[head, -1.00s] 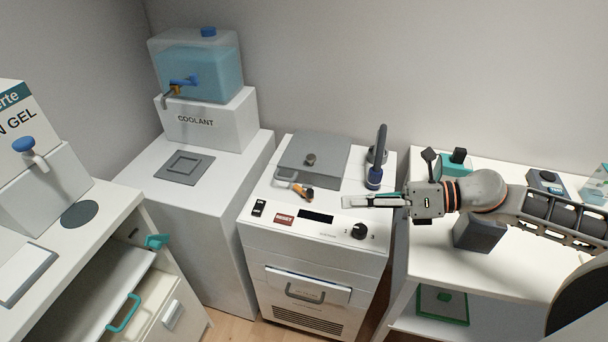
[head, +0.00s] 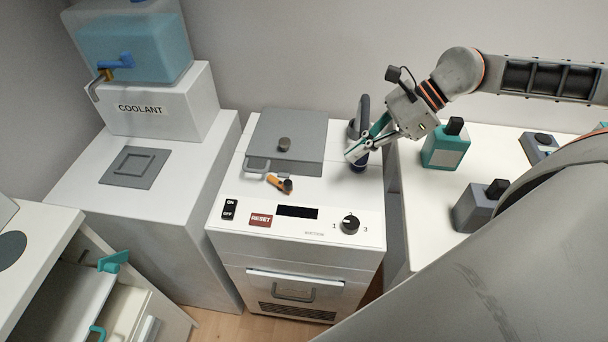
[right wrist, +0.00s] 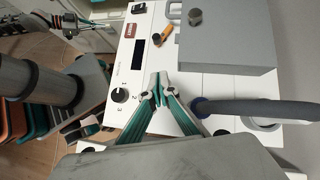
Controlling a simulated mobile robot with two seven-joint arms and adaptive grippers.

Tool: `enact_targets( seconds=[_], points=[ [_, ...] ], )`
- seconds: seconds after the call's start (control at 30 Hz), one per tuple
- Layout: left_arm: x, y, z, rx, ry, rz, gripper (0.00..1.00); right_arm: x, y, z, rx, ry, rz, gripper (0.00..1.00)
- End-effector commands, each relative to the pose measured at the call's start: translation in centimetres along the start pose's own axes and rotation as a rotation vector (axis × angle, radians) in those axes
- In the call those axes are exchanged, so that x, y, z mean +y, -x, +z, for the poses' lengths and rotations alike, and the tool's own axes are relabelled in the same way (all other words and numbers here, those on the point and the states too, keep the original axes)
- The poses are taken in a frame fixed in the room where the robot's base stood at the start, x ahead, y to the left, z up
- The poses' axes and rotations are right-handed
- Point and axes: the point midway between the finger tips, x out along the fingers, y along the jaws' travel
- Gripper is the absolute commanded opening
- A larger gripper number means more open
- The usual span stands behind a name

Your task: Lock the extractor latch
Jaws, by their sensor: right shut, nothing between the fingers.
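The white machine (head: 300,235) has a grey lid (head: 285,135) with a dark knob, and a small orange-handled latch (head: 278,183) in front of the lid. The latch also shows in the right wrist view (right wrist: 159,38); I cannot tell whether it is locked. My right gripper (head: 355,156) is shut and empty above the machine's right side, in front of a grey upright handle with a blue collar (head: 362,110). In the right wrist view its fingertips (right wrist: 160,79) lie apart from the latch, and the handle is beside them. My left gripper seems partly visible there (right wrist: 68,24), its jaws unclear.
The panel has a red RESET button (head: 261,220), an on/off switch (head: 229,209) and a dial (head: 350,224). A coolant tank (head: 135,55) stands at left. A teal bottle (head: 446,149) stands on the right table. An open drawer (head: 75,290) is at lower left.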

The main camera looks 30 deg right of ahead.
Motion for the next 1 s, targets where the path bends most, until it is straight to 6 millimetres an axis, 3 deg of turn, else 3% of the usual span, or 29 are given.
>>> enact_targets(
  seconds=[0.27,0.8,1.0],
  points=[
    [0.2,-0.2,1.1,-0.014,-0.001,0.003,0.0,0.1,-1.7,-0.1,-0.005,-0.001,0.003,0.0],
    [-0.6,-1.0,0.5,0.004,-0.016,-0.012,0.0,0.1,-10.5,0.2,-0.006,-0.001,0.002,0.0],
    [-0.7,-0.8,-0.1,0.01,-0.015,-0.012,0.0,0.0,-12.0,2.2,-0.005,0.0,0.0,0.0]
  ],
)
